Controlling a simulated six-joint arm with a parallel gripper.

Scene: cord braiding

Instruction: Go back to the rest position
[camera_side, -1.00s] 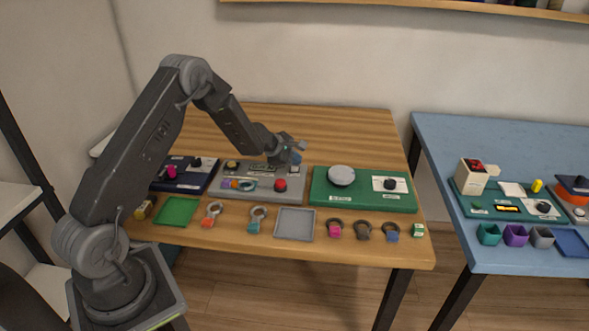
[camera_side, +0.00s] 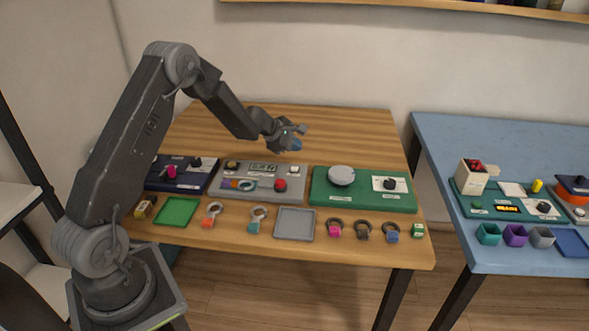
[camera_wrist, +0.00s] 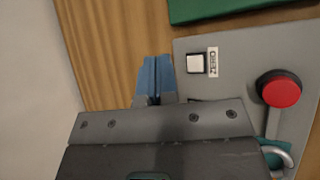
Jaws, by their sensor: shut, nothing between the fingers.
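My gripper (camera_side: 298,144) is in the air above the back edge of the grey panel, near the middle of the wooden table. Its blue fingers (camera_wrist: 155,82) are shut together with nothing between them in the wrist view. The grey panel (camera_side: 262,192) carries a display, a red button (camera_side: 280,185) and a white square button (camera_side: 294,169). In the wrist view the red button (camera_wrist: 281,91) and the white button labelled ZERO (camera_wrist: 195,63) lie to the right of the fingers. No part of the panel appears to touch the fingers.
A green panel (camera_side: 330,196) with a round disc stands to the right, a dark blue panel (camera_side: 190,185) to the left. A grey tray (camera_side: 295,223), a green tray (camera_side: 177,211) and several ringed tags line the front edge. The wooden table's back (camera_side: 340,125) is clear.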

